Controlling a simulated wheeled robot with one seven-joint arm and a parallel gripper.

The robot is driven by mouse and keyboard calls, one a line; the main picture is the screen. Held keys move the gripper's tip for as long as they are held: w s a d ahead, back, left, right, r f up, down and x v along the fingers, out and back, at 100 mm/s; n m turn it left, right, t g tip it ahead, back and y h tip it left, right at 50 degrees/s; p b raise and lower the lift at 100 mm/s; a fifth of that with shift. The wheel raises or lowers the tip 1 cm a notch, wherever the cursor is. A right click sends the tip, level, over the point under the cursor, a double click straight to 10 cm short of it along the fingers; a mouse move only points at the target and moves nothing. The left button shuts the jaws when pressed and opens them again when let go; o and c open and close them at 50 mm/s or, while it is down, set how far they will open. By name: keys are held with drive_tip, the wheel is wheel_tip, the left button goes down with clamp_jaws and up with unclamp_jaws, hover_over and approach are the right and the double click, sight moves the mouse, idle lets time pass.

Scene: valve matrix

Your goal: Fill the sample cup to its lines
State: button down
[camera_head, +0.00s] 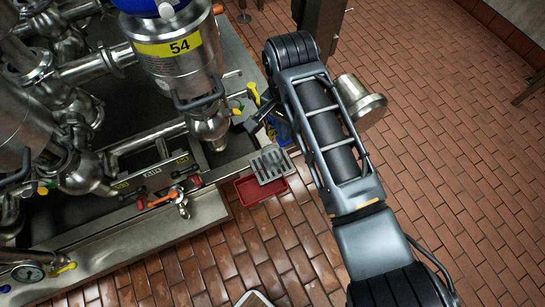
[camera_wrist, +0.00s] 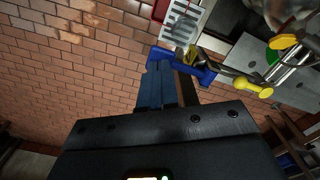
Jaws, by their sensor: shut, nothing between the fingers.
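The blue part also shows in the head view (camera_head: 281,131), partly hidden by my arm. A yellow-handled valve (camera_head: 254,93) is on the pipework beside the vessel marked 54 (camera_head: 178,48). In the wrist view, yellow handles (camera_wrist: 253,87) stand right of the blue part.
A slotted grey tray (camera_head: 272,165) overlaps a red tray (camera_head: 262,189) at the bench's edge. A steel cylinder (camera_head: 366,104) shows behind my arm. The brick floor (camera_head: 450,130) on the right is mostly clear.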

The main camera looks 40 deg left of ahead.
idle(0.6)
drive_tip(key=shift+f+b, duration=0.9)
drive_tip(key=shift+f, duration=0.85)
drive_tip(key=shift+r, duration=0.1)
idle(5.5)
